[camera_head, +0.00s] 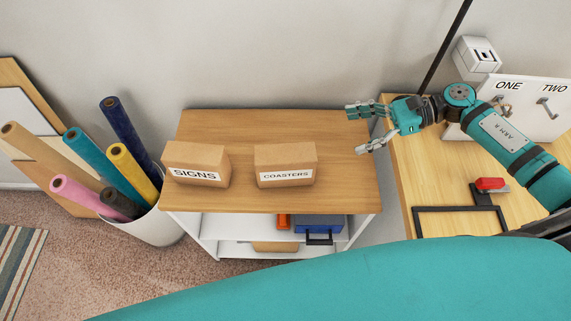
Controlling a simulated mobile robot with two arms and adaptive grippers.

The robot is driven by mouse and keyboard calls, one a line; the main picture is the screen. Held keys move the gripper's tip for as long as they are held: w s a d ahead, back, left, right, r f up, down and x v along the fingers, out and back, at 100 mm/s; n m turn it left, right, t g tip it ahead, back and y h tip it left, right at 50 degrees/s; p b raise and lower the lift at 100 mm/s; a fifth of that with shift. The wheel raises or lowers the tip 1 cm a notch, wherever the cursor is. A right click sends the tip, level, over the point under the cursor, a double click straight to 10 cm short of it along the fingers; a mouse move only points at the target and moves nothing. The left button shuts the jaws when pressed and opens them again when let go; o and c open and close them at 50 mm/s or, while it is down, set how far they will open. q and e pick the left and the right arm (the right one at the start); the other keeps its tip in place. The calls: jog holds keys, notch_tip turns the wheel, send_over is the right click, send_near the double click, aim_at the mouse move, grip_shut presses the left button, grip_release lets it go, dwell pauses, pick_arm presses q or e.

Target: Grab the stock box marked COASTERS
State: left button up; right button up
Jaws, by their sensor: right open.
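The brown cardboard stock box marked COASTERS (285,165) sits upright on the wooden top of the shelf unit (270,128), its label facing the front. A similar box marked SIGNS (197,163) stands to its left, with a gap between them. My right gripper (358,130) is open and empty, above the right end of the shelf top. It is to the right of the COASTERS box and apart from it, its fingers pointing left. My left gripper is not in view.
A white bin (163,225) of coloured rolls stands left of the shelf. Lower shelves hold a blue case (320,226).

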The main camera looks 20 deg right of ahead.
jog(key=p, duration=0.4)
send_near(287, 153)
jog(key=x, duration=0.3)
jog(key=shift+w, duration=0.35)
jog(key=shift+w+a+f, duration=0.1)
jog(key=shift+a+f, duration=0.15)
jog(key=shift+a, duration=0.25)
jog(key=shift+a+p, duration=0.3)
jog(key=shift+p, duration=0.1)
jog(key=x, duration=0.1)
jog(key=p+x, duration=0.2)
jog(key=shift+s+a+f, duration=0.15)
jog(key=shift+s+a, duration=0.05)
jog(key=shift+a, duration=0.1)
jog(key=shift+w+a+f, duration=0.1)
jog(key=shift+a+f, duration=0.15)
jog(key=shift+a, duration=0.2)
grip_shut()
